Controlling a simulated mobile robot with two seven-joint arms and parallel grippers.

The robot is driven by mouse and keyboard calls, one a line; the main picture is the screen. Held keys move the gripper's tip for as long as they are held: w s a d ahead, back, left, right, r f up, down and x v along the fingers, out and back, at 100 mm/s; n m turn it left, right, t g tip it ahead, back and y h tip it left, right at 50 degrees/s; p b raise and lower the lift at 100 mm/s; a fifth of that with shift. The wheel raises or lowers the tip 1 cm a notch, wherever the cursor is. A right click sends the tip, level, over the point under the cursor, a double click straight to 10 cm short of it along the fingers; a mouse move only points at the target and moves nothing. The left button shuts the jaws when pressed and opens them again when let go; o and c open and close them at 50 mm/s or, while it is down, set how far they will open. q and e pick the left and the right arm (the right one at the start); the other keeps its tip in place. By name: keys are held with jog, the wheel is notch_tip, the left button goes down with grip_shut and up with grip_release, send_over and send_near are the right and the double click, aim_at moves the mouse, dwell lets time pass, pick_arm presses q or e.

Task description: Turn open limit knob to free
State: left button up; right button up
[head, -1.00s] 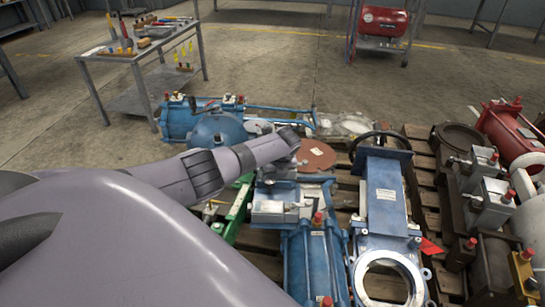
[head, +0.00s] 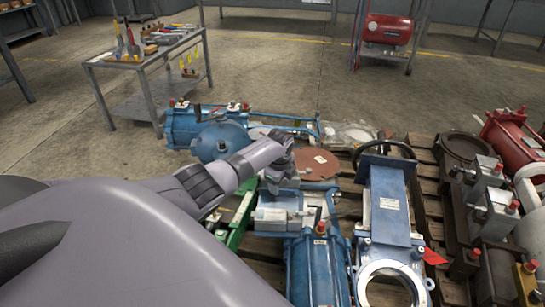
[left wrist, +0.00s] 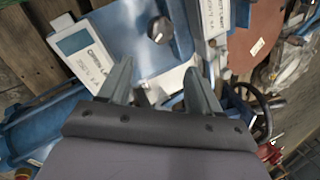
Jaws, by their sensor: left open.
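In the left wrist view, a small dark round knob (left wrist: 160,29) sits on a blue-grey plate (left wrist: 135,42) beside a white label (left wrist: 84,42). The label's text is too blurred to read fully, and I cannot tell the knob's setting. My left gripper is open; its two fingers (left wrist: 161,84) point toward the plate, below the knob in the picture, with nothing between them that I can see as held. In the head view the left gripper (head: 279,182) hangs above the grey box (head: 275,216) on a blue actuator (head: 318,268). The knob cannot be made out there. My right gripper is not in view.
A blue gate valve (head: 390,205) with a dark handwheel stands just right of the actuator. A brown-red disc (head: 315,164) lies behind the gripper. Another blue actuator (head: 225,141) is at the back left. Grey and red valves crowd the right pallet.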

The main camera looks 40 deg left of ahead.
pick_arm(q)
jog(key=a+f+n+b, duration=0.1)
jog(key=n, duration=0.3)
jog(key=a+f+n+t+h+b, duration=0.1)
jog(key=f+n+b, duration=0.1)
jog(key=n, duration=0.3)
jog(key=a+f+n+t+h+b, duration=0.1)
jog(key=a+f+n, duration=0.1)
jog(key=n, duration=0.3)
jog(key=shift+s+b, duration=0.15)
jog(key=shift+b, duration=0.25)
jog(key=shift+b+x, duration=0.75)
jog(key=shift+b, duration=0.05)
jog(key=shift+f, duration=0.1)
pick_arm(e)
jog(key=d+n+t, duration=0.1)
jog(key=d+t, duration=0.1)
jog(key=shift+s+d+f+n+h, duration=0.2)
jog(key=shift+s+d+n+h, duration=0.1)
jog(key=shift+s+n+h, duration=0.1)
pick_arm(q)
jog(key=c, duration=1)
